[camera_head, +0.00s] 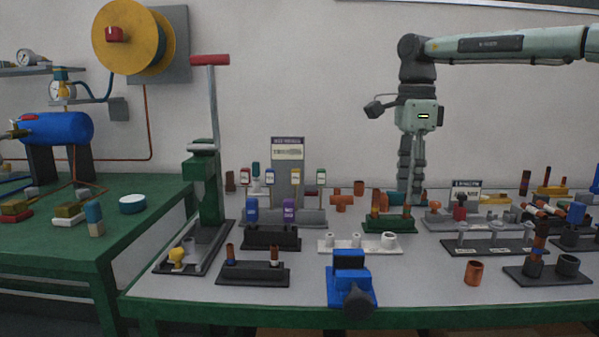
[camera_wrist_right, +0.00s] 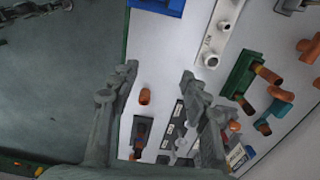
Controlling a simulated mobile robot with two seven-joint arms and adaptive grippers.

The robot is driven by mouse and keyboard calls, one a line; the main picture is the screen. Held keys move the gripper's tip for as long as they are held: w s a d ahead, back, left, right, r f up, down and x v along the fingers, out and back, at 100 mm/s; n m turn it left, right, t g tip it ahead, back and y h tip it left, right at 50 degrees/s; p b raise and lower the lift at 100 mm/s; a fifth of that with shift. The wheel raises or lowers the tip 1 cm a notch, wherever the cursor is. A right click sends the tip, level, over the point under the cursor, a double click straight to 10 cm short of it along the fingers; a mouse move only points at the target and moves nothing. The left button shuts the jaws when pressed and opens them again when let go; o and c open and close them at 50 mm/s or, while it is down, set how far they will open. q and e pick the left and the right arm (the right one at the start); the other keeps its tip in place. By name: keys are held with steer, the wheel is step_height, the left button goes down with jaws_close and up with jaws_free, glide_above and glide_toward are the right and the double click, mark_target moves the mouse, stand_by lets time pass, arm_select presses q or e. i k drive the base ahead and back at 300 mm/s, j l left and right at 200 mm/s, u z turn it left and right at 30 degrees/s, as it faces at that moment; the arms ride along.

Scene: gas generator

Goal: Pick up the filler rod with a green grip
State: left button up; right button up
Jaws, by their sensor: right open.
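I cannot make out for certain a filler rod with a green grip. My right gripper (camera_head: 411,192) hangs fingers-down over the back right of the table, behind the green block (camera_head: 390,224) with copper-coloured upright pieces. In the right wrist view its two fingers are spread (camera_wrist_right: 160,76) with nothing held between them. The green block also shows there (camera_wrist_right: 238,75), to the right of the fingers. My left gripper is not in view.
A blue vise-like tool (camera_head: 350,284) stands at the table's front edge. A white holder (camera_head: 360,244), a black holder (camera_head: 253,274) and a green press (camera_head: 207,190) stand left of my right gripper. A copper cup (camera_head: 474,272) stands front right. The rear right is crowded.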

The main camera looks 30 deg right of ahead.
mark_target(321, 173)
steer(key=i, duration=1)
